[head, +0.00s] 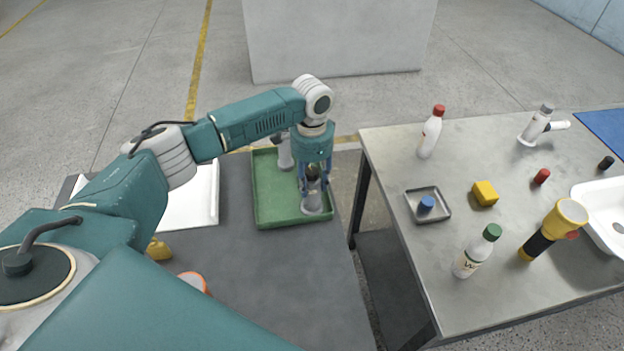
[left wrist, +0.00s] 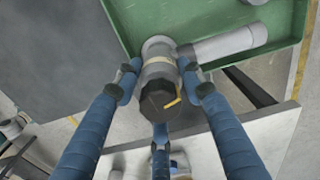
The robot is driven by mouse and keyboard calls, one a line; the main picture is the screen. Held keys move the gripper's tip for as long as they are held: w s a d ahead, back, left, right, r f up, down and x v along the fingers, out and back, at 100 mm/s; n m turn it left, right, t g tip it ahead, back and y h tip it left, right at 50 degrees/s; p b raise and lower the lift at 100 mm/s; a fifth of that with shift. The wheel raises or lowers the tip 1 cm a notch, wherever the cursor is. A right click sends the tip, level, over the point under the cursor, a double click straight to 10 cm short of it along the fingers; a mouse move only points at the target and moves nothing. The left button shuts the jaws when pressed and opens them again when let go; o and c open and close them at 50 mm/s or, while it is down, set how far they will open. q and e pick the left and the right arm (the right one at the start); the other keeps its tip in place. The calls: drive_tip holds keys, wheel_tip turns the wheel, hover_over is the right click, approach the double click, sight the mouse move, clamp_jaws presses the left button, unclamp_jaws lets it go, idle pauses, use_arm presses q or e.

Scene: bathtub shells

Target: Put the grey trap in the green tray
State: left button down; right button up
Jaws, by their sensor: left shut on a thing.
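The grey trap (head: 312,204) has a dark cap and stands upright inside the green tray (head: 275,216), near its right side. My left gripper (head: 315,172) points down and is shut on the trap's upper part. In the left wrist view the trap's dark cap (left wrist: 158,97) sits between the fingers, and its grey side pipe (left wrist: 222,46) reaches right over the green tray floor (left wrist: 190,18). The base looks on or very close to the tray floor; I cannot tell which. My right gripper is not in view.
Another grey piece (head: 285,155) is in the tray's far part, partly hidden by my arm. A white tray (head: 200,205) lies left. The right table, across a gap, holds a white trap (head: 536,126), bottles, a yellow block (head: 485,193) and a flashlight (head: 553,230). The dark surface in front is mostly clear.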

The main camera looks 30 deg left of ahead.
use_arm(q)
drive_tip(key=shift+f, duration=0.1)
drive_tip(key=c, duration=1.2)
unclamp_jaws()
drive_tip(key=shift+o, duration=0.6)
drive_tip(key=shift+r, duration=0.3)
wheel_tip(320, 180, up, 11)
drive_tip(key=shift+f+b, duration=0.2)
drive_tip(key=shift+b, duration=1)
drive_tip(key=shift+r, duration=0.5)
